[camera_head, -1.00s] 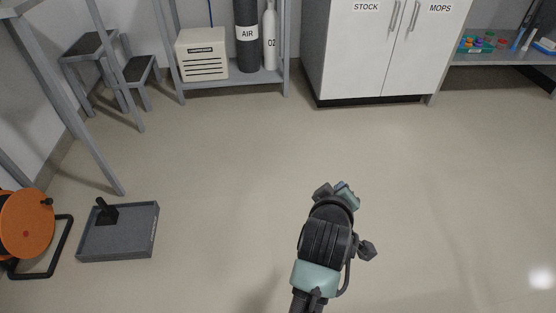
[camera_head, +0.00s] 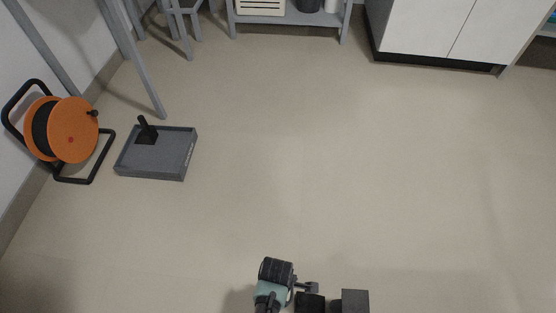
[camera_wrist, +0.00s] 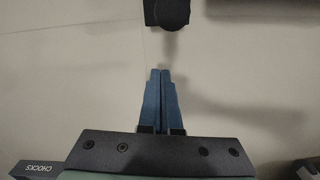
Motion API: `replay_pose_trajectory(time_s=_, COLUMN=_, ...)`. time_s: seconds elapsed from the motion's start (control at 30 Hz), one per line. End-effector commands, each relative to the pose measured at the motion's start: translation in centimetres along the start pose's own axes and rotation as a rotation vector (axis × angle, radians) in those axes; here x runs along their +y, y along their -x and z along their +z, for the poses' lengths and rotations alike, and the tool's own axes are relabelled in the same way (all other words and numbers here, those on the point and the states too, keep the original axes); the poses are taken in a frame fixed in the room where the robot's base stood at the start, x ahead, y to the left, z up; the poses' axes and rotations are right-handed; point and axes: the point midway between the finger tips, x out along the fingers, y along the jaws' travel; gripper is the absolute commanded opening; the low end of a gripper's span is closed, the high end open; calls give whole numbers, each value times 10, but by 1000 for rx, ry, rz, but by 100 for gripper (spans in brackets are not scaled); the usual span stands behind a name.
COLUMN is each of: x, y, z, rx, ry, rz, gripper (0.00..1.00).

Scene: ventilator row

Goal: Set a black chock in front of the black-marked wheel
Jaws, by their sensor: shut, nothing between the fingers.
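A black chock (camera_head: 147,135) with an upright handle sits in the grey tray (camera_head: 175,169) on the floor at the left of the head view. In the wrist view, a dark edge lettered CHOCKS (camera_wrist: 38,169) shows at the lower left. My gripper (camera_wrist: 160,74) is shut and empty, its blue fingers together over bare floor. In the head view only part of my arm shows at the bottom edge; the fingertips cannot be made out. No black-marked wheel can be identified. A dark block (camera_wrist: 166,12) at the top of the wrist view is cut off and unclear.
An orange cable reel (camera_head: 72,130) with a black frame stands left of the tray. A grey rack leg (camera_head: 146,75) comes down behind the tray. A shelf (camera_head: 285,19) and white cabinet (camera_head: 420,30) line the back. The middle floor is clear.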

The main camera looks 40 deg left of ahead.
Motion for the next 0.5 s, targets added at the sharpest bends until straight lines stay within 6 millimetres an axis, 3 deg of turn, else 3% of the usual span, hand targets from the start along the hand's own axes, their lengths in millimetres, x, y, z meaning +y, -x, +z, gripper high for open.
replay_pose_trajectory(time_s=0.03, x=0, y=-16, z=0, rx=0, ry=0, rz=0, gripper=0)
replay_pose_trajectory(time_s=0.3, x=2, y=-57, z=0, rx=0, ry=-1, rz=3, gripper=0)
replay_pose_trajectory(time_s=0.5, x=1, y=-55, z=28, rx=0, ry=-6, rz=4, gripper=0)
